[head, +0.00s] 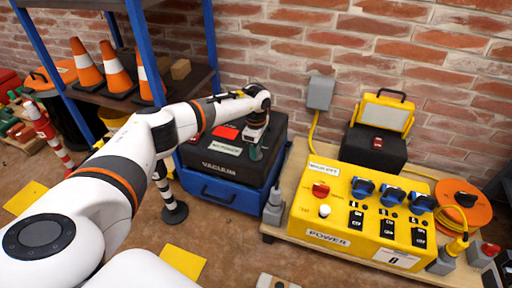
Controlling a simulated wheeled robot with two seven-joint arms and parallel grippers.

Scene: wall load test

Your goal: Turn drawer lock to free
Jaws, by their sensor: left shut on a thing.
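A black case marked VACUUM (219,168) stands against the brick wall in the middle of the head view, on a blue drawer unit (222,193) with a recessed handle. My left arm reaches in from the left over the case. My left gripper (256,143) points down at the right part of the case's front edge. It is shut on a small dark green piece (255,153), which may be the drawer lock. The fingers cover much of this piece, so I cannot tell its turn position. My right gripper is not in view.
A yellow POWER box (362,218) with blue sockets and a red switch stands on a wooden platform (277,215) to the right. A work lamp (384,114) stands behind it. A blue-framed shelf (88,92) with orange cones is at left. A yellow floor patch (183,262) lies in front.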

